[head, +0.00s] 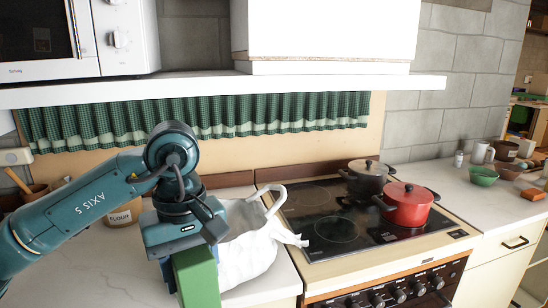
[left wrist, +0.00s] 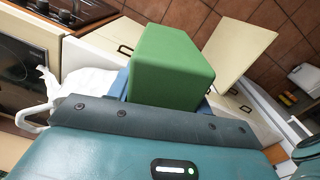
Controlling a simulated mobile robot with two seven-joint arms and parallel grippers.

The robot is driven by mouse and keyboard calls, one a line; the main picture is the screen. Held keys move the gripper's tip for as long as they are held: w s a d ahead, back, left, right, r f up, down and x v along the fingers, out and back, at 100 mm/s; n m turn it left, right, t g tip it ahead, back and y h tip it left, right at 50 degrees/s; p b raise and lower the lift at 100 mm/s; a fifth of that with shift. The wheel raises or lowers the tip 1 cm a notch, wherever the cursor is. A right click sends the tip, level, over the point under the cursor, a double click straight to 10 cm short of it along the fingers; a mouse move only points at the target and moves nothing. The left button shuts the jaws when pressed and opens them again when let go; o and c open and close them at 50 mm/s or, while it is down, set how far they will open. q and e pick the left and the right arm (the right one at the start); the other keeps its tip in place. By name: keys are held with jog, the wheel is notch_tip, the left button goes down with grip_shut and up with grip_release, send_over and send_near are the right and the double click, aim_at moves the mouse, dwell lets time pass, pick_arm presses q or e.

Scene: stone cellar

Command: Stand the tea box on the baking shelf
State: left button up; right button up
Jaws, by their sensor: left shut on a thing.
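A plain green box (head: 198,277), which I take to be the tea box, hangs from my left gripper (head: 190,258). The gripper is shut on it over the counter, left of the stove. In the left wrist view the green box (left wrist: 172,68) sits between the fingers, and its far end sticks out beyond them. A long white shelf (head: 300,87) runs along the wall above a green checked curtain. I cannot tell whether it is the baking shelf. My right gripper is in neither view.
A white bag (head: 250,243) stands on the counter right beside the gripper. A flour jar (head: 121,215) is behind my left arm. A dark pot (head: 367,182) and a red pot (head: 407,205) stand on the stove (head: 337,229). A microwave (head: 78,38) sits on the white shelf.

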pick_arm(q)
jog(key=f, duration=0.1)
jog(key=s+a+f+m, duration=0.1)
jog(key=f, duration=0.1)
jog(key=shift+s+a+f+b, duration=0.15)
jog(key=shift+a+b, duration=0.05)
jog(key=shift+b, duration=0.1)
jog(key=s+a+f+m+b, duration=0.1)
jog(key=s+a+f+m, duration=0.2)
jog(key=f, duration=0.9)
jog(key=a+m, duration=0.2)
jog(key=shift+a+f, duration=0.25)
jog(key=shift+a, duration=0.1)
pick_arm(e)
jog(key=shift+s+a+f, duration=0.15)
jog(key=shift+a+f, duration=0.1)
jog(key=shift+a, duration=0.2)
pick_arm(q)
jog(key=shift+w+b, duration=0.1)
jog(key=shift+b, duration=0.2)
